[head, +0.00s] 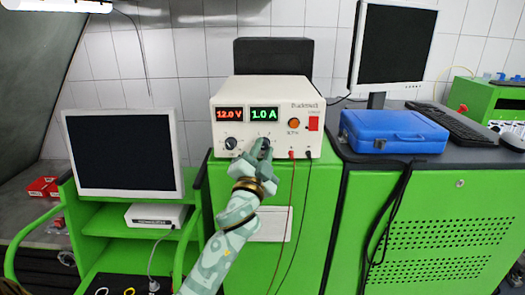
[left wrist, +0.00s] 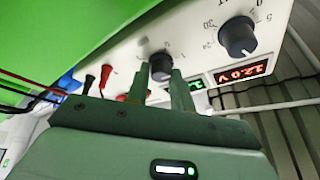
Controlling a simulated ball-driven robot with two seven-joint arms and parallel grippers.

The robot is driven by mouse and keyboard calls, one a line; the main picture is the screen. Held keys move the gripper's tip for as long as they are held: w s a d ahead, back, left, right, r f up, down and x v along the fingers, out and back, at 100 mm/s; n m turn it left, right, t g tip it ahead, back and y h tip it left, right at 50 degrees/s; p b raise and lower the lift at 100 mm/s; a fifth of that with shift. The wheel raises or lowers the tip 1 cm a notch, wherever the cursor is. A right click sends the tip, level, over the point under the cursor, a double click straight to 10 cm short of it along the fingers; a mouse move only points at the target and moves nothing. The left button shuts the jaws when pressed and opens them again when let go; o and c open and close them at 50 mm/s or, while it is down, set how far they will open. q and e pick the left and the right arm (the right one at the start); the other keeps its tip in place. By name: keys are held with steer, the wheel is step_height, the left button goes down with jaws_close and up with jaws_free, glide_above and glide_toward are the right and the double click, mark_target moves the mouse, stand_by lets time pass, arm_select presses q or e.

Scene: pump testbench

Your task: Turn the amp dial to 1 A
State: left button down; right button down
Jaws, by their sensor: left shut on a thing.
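The cream power supply (head: 264,93) stands on a green cabinet. Its red voltage display (head: 229,114) reads 12.0 V and its green amp display (head: 264,114) reads 1.0 A. My left gripper (head: 261,149) is at the amp dial, the right one of two dark dials, and hides most of it. In the left wrist view, the amp dial (left wrist: 160,66) sits between the two green fingers of my left gripper (left wrist: 161,82), which is shut on it. The voltage dial (head: 231,143) is free to its left; it also shows in the left wrist view (left wrist: 238,37). My right gripper is out of view.
Red and black leads (head: 291,185) hang from the sockets right of the dial. An orange button (head: 294,123) and a red switch (head: 313,124) are above them. A blue case (head: 392,131) stands to the right, a monitor (head: 126,155) to the left.

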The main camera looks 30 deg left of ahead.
arm_select(q)
steer(key=shift+r, duration=0.1)
steer(key=c, duration=1.2)
jaws_free()
steer(key=shift+w+a, duration=0.1)
steer(key=b+v, duration=0.6)
steer(key=v, duration=1)
